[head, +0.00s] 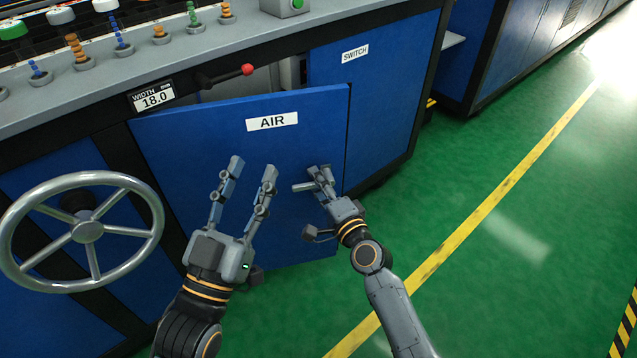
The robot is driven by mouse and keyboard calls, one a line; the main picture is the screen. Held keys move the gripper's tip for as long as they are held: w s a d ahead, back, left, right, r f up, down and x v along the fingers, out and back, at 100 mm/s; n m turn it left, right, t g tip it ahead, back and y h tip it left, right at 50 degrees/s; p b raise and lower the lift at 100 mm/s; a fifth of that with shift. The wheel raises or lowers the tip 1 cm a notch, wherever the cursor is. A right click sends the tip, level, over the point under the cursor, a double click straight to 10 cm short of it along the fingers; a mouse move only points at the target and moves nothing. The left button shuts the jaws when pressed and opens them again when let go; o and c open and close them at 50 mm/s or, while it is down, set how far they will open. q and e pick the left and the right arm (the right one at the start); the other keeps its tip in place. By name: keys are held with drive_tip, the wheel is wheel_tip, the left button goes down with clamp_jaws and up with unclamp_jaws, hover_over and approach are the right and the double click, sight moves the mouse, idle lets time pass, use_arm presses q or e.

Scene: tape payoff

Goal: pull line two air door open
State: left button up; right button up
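The air door (200,140) is a blue panel with a white AIR label (272,122). It stands ajar, its top edge swung out from the cabinet, with a gap to the inside showing above it. A short grey bar handle (301,187) sits near its right side, partly hidden by my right gripper. My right gripper (319,174) has its fingers close together around the handle and appears shut on it. My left gripper (249,168) is open and empty in front of the door's middle, its two fingers spread apart.
A grey handwheel (87,232) is at the left. A red-knobbed lever (247,70) and a width display (157,96) are above the door. A blue SWITCH panel (375,90) is to the right. The green floor (520,210) at the right is clear.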

drive_tip(key=v, duration=1.2)
